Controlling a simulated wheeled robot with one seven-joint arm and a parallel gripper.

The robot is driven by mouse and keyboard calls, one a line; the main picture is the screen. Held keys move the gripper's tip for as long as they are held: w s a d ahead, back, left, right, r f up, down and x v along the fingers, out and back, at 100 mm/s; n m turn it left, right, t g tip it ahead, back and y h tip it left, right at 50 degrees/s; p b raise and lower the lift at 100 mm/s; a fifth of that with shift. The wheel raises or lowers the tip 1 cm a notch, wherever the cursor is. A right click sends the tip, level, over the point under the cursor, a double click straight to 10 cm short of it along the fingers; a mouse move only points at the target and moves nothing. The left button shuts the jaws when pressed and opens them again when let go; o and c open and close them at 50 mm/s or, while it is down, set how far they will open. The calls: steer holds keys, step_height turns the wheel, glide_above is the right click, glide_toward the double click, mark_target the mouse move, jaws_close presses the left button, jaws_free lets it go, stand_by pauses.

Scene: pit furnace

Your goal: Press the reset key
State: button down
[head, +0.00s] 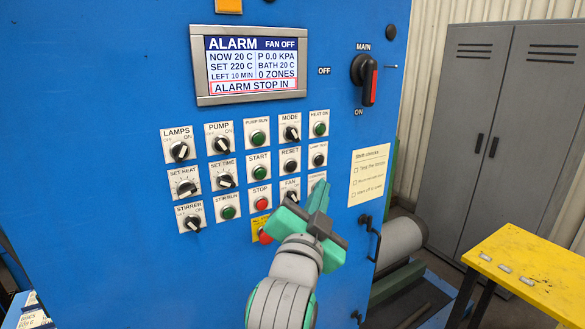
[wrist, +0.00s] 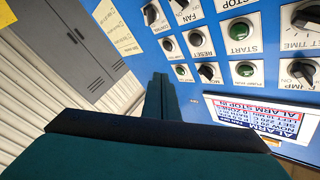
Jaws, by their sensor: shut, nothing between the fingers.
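The reset key (head: 290,166) is a round black button on a white plate labelled RESET, in the middle row of the blue panel, right of the green START button. It also shows in the wrist view (wrist: 196,39), upside down and right of my fingers. My gripper (head: 320,190) is green, shut and empty. In the head view its fingertips lie below and right of the reset key, over the plate right of the FAN knob. In the wrist view the shut fingers (wrist: 158,82) point at the panel, apart from the reset key. Whether they touch the panel cannot be told.
The screen (head: 250,65) reads ALARM, FAN OFF and ALARM STOP IN. Close around the key are the MODE knob (head: 291,134), FAN knob (head: 292,197), START button (head: 259,172) and LAMP TEST button (head: 318,160). A yellow table (head: 530,265) stands at the right.

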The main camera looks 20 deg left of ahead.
steer(key=shift+a, duration=0.1)
steer(key=shift+w+a, duration=0.9)
steer(key=shift+a, duration=0.25)
steer(key=shift+w+a, duration=0.9)
steer(key=shift+a, duration=0.2)
steer(key=shift+w+a, duration=0.9)
steer(key=shift+a, duration=0.25)
steer(key=shift+w+a, duration=0.1)
steer(key=shift+w+a, duration=0.2)
steer(key=shift+w+a, duration=0.25)
steer(key=shift+a, duration=0.15)
stand_by(0.6)
steer(key=shift+d, duration=0.1)
steer(key=shift+s+d, duration=0.55)
steer(key=shift+d, duration=0.1)
steer(key=shift+d, duration=0.1)
steer(key=shift+s+d, duration=1.55)
steer(key=shift+d, duration=0.3)
